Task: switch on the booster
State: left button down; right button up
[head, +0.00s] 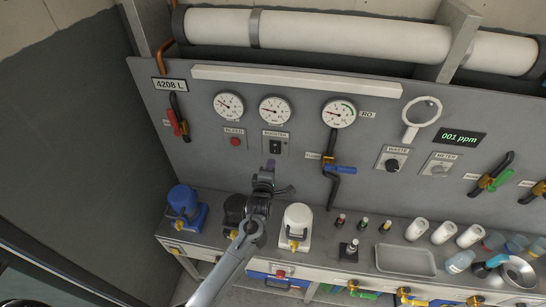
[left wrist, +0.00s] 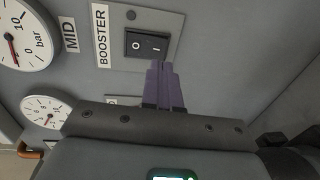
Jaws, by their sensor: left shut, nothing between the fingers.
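The booster switch (head: 275,146) is a black rocker on a light plate in the grey panel, under the middle gauge. In the left wrist view the rocker (left wrist: 147,45) is large, marked O and I, beside the label BOOSTER (left wrist: 101,38). I cannot tell which side is pressed in. My left gripper (head: 270,164) is shut and empty, its purple fingertips just below the switch in the head view. My right gripper is not in view.
A red bleed button (head: 235,142) is left of the switch, and gauges (head: 275,110) are above. A black pipe with a blue-handled valve (head: 340,169) is to the right.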

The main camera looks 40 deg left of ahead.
aim_at(274, 153)
pick_arm(q)
jog(key=shift+x, duration=2.4)
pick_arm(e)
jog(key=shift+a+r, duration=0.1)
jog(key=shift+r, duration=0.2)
